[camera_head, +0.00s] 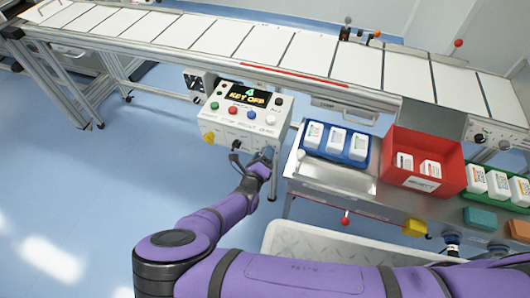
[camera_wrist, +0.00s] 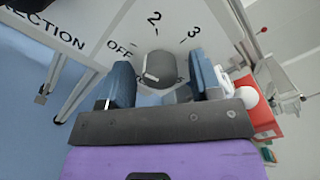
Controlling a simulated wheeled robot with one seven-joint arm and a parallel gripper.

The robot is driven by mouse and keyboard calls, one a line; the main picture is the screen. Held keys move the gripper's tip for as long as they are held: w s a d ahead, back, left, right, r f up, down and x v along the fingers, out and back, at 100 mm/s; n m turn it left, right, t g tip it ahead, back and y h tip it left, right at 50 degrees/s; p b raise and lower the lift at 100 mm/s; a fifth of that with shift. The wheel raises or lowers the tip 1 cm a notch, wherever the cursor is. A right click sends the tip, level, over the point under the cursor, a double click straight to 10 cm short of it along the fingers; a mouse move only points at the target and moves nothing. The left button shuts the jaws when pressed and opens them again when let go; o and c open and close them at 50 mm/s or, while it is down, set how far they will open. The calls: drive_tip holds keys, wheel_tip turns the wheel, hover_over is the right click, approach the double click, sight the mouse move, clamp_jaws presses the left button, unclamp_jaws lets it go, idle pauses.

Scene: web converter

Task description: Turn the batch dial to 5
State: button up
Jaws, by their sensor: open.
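The control box (camera_head: 240,118) hangs at the front of the conveyor; its screen (camera_head: 248,95) shows a 4 above KEY OFF. In the wrist view a dark round dial (camera_wrist: 160,67) sits on a white panel with the marks OFF, 2 and 3 around it. A pale line shows on the dial's lower left; other marks are hidden. My gripper (camera_wrist: 160,62) is open, with one blue finger on each side of the dial. I cannot tell if they touch it. In the head view my gripper (camera_head: 264,156) is at the box's lower right, and hides the dial.
The conveyor (camera_head: 210,38) runs across the back. Right of the box, a steel bench (camera_head: 335,178) bears a blue tray (camera_head: 357,155), a red bin (camera_head: 440,144) and a green tray (camera_head: 521,203), all with white packs. A yellow knob (camera_head: 209,138) is at the box's lower left. Floor is clear at left.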

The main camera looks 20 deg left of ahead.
drive_tip(key=c, duration=0.9)
drive_tip(key=shift+c, duration=0.2)
drive_tip(key=shift+m, duration=0.4)
drive_tip(key=m, duration=0.4)
drive_tip(key=shift+m, duration=0.3)
drive_tip(key=m, duration=3.4)
drive_tip(key=shift+s+m, duration=0.1)
drive_tip(key=shift+m, duration=0.2)
